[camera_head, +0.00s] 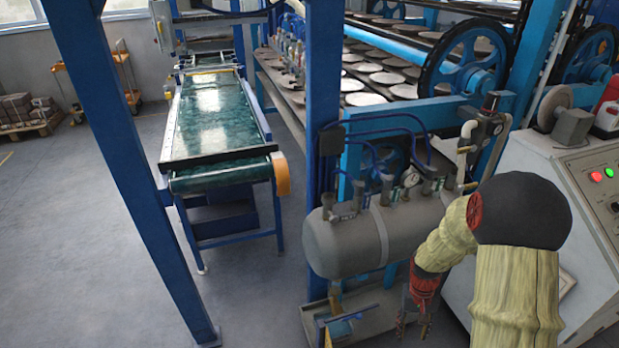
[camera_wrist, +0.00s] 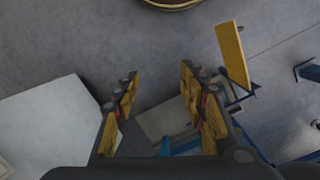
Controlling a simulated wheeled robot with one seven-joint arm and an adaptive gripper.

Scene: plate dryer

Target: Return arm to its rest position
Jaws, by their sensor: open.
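My arm (camera_head: 515,275), in a beige ribbed sleeve with a dark elbow joint, is bent at the lower right of the head view. Its forearm slopes down and left to the red and dark wrist. My gripper (camera_head: 414,324) hangs down beside the low tray under the grey tank. In the wrist view my gripper (camera_wrist: 160,82) shows two dark fingers with yellow pads, spread apart. Nothing is between them; the grey floor shows through the gap.
The grey tank (camera_head: 345,243) with valves stands close left of my forearm. A control cabinet (camera_head: 590,165) stands at right. A blue post (camera_head: 125,150) and a green conveyor (camera_head: 215,120) are further left. Open floor (camera_head: 80,220) lies at left. A yellow bar (camera_wrist: 232,57) is right of the fingers.

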